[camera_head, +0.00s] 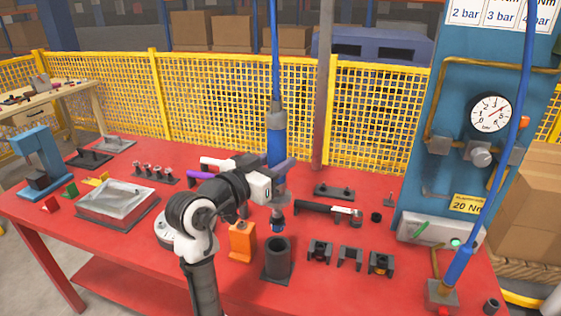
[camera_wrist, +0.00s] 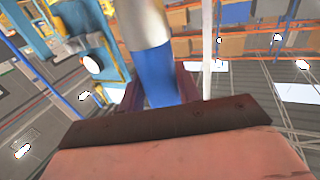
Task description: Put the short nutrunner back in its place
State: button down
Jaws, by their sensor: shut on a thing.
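My gripper (camera_head: 277,175) is shut on the nutrunner (camera_head: 277,145), a blue and grey tool hanging upright from a blue hose. The nutrunner also shows in the wrist view (camera_wrist: 158,75), between the two dark fingers. Its lower tip is in the air, above the red table. A dark grey cylindrical holder (camera_head: 277,262) with an open top stands on the table below the tip, nearly in line with it in the head view. The tip and the holder look apart. Whether they line up in depth, I cannot tell.
An orange block (camera_head: 242,243) stands just left of the holder, and several dark brackets (camera_head: 349,258) stand to its right. A black-handled tool (camera_head: 328,210) lies behind. A blue tool on a hose (camera_head: 460,262) stands at the right, by the blue gauge panel (camera_head: 482,70).

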aim_at(274, 217)
dwell(0.3)
jog(key=shift+f+b, duration=1.85)
jog(key=shift+f, duration=0.1)
jog(key=shift+f+b, duration=4.35)
jog(key=shift+f, duration=0.85)
dwell(0.3)
jog(key=c, duration=0.9)
grip_release()
